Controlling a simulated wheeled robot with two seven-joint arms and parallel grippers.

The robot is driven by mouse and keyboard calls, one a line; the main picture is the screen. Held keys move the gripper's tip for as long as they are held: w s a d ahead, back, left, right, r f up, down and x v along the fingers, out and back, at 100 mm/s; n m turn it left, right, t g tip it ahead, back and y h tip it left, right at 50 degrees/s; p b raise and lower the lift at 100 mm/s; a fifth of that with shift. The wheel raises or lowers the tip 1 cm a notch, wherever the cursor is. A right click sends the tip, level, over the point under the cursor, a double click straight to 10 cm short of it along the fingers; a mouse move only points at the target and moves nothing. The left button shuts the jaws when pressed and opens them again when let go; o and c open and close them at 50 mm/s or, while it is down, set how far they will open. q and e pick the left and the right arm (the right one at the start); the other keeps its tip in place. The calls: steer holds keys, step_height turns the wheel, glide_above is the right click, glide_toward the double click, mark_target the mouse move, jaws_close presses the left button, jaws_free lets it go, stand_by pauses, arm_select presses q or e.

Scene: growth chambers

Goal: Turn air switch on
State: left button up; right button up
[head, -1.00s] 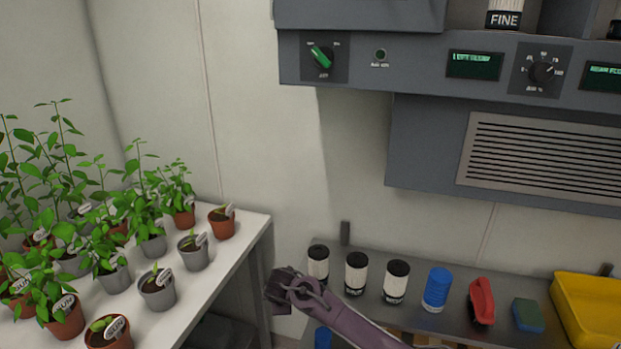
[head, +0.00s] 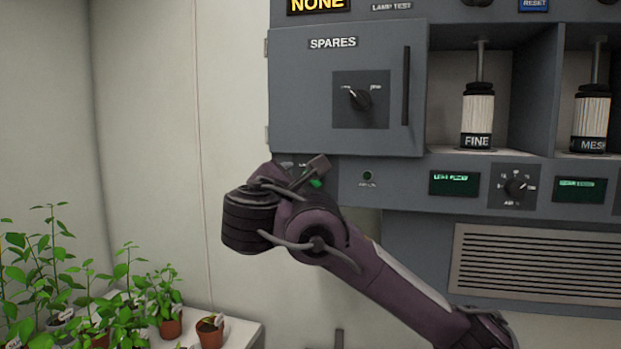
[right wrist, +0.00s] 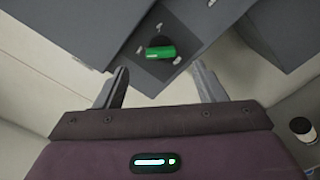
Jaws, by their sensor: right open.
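A rotary switch with a green handle (right wrist: 161,52) sits on a dark square plate on the grey panel. In the right wrist view it lies ahead of my right gripper (right wrist: 160,72), roughly centred between the two open fingers. The fingers are empty, and I see no contact with the handle. In the head view my right gripper (head: 308,172) is in front of the panel's lower left. It hides most of the switch; only a bit of the green handle (head: 316,183) shows. The switch's labels are too blurred or covered to read. My left gripper is not in view.
A small round lamp (head: 367,175), a green display (head: 454,183) and a black dial (head: 515,187) lie right of the switch. Above is the SPARES door (head: 345,60) with its own knob. Potted plants (head: 110,310) stand lower left. Bare wall is left of the panel.

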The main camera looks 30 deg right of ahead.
steer(key=p+x, duration=0.2)
steer(key=x, duration=0.6)
steer(key=shift+p, duration=0.35)
steer(key=shift+f, duration=0.1)
